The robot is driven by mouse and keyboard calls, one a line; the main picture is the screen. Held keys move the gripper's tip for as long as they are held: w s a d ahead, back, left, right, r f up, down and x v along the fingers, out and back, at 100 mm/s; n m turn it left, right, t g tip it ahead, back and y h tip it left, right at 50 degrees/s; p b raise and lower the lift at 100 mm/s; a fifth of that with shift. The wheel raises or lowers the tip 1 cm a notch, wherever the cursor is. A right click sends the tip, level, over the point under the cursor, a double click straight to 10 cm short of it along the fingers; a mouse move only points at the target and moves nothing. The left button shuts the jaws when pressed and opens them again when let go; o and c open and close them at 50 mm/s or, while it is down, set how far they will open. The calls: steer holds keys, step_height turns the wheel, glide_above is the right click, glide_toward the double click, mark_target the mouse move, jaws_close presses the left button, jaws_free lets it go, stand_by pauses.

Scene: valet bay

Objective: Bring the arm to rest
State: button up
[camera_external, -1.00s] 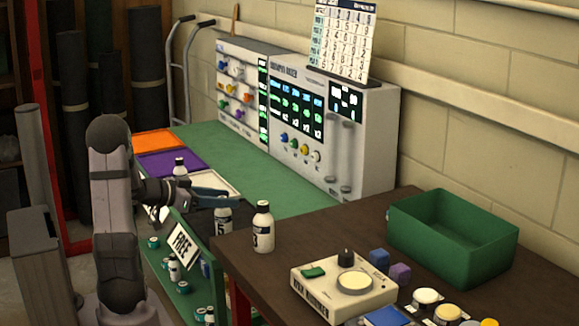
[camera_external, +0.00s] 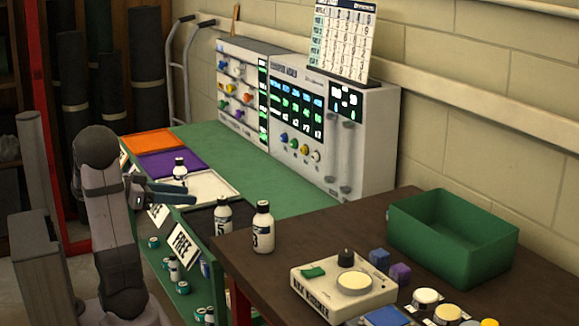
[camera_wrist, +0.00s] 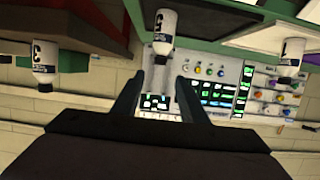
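My gripper (camera_external: 172,191) is at the left edge of the green bench in the outside view, beside the white tray (camera_external: 225,183). In the wrist view my gripper (camera_wrist: 160,76) shows its two fingers apart with nothing between them. A white bottle marked 5 (camera_external: 223,216) stands upright on a dark mat, clear of the fingers. A bottle marked 3 (camera_external: 263,230) stands on the brown table. Another bottle (camera_external: 180,171) stands at the white tray, behind my gripper. The wrist view looks upside down and shows three bottles, one (camera_wrist: 163,32) just beyond the fingertips.
Orange (camera_external: 150,143) and purple (camera_external: 172,162) trays lie farther back on the bench. A large panel machine (camera_external: 375,125) stands against the wall. A green bin (camera_external: 450,262) and a white button box (camera_external: 343,288) stand on the brown table.

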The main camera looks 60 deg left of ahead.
stand_by(0.4)
steer(key=s+d+f+n+g+p, duration=0.1)
steer(key=s+d+f+n+g, duration=0.2)
steer(key=s+f+n+g, duration=0.5)
steer(key=s+d+f+n+g+p, duration=0.1)
steer(key=s+d+f+n+g, duration=0.2)
steer(key=s+f+n, duration=0.55)
steer(key=w+d+r+m+g+p, duration=0.1)
steer(key=w+d+r+m+p, duration=0.4)
steer(key=d, duration=0.3)
steer(key=w+d+r+m+g+p, duration=0.1)
steer(key=w+d+r+m+p, duration=0.3)
steer(key=w+d+m+p, duration=0.1)
steer(key=w+d+r+m+g+p, duration=0.1)
steer(key=w+d+r+m+p, duration=0.4)
steer(key=d, duration=0.5)
steer(key=shift+d+r+m+g+p, duration=0.35)
steer(key=shift+m+p, duration=0.5)
steer(key=shift+p, duration=0.15)
